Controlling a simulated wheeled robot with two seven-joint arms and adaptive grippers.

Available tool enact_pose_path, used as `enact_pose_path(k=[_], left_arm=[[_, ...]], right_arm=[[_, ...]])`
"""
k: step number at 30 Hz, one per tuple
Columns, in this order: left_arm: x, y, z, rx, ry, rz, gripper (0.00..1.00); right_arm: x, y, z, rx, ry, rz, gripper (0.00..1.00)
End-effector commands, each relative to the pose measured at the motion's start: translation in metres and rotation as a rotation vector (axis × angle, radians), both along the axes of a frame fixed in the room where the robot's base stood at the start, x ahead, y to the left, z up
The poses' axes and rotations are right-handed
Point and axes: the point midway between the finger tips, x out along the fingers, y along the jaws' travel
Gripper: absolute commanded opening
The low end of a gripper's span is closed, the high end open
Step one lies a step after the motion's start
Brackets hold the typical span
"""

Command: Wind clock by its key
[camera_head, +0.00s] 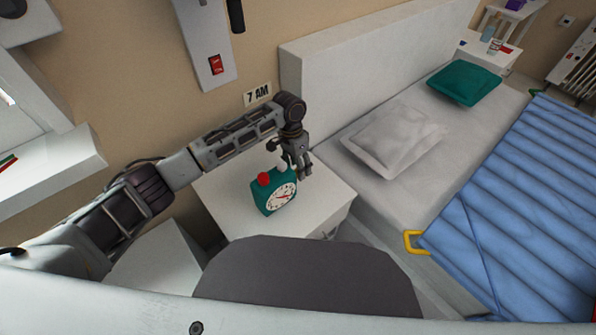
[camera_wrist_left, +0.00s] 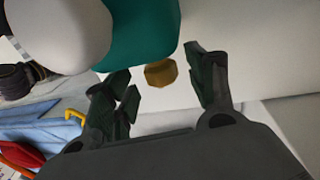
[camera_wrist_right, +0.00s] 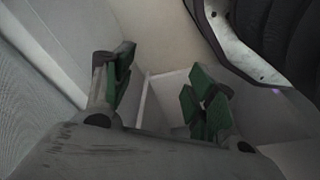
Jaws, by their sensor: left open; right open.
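A teal alarm clock (camera_head: 271,201) with a white dial and a red knob (camera_head: 263,179) on top stands upright on a white bedside table (camera_head: 227,214). My left gripper (camera_head: 303,172) is at the clock's right rear side. In the left wrist view the clock's teal body (camera_wrist_left: 145,38) is at the top. A brassy key (camera_wrist_left: 161,72) sticks out from it, between the open fingers of my left gripper (camera_wrist_left: 165,88) and apart from them. My right gripper (camera_wrist_right: 160,95) is open and empty in the right wrist view. It does not show in the head view.
The bed with a white pillow (camera_head: 394,138), a teal pillow (camera_head: 464,83) and a blue quilt (camera_head: 525,200) is right of the table.

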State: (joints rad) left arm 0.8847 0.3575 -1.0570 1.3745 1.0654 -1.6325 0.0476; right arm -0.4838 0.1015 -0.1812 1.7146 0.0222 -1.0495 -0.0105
Motion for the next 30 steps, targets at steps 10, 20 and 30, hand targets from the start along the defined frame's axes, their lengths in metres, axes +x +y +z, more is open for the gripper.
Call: enact_pose_path(k=[10,20,30], left_arm=[[-0.002,-0.002,-0.019,0.0,0.0,0.0,0.56],[-0.002,-0.002,-0.02,-0.001,-0.001,0.0,0.51],[-0.002,-0.002,-0.019,-0.001,-0.001,0.0,0.11]], right_arm=[[0.002,0.004,0.013,0.005,0.005,0.002,0.56],[0.002,0.004,0.013,0.004,0.006,0.003,0.56],[0.002,0.004,0.013,0.005,0.004,0.003,0.56]])
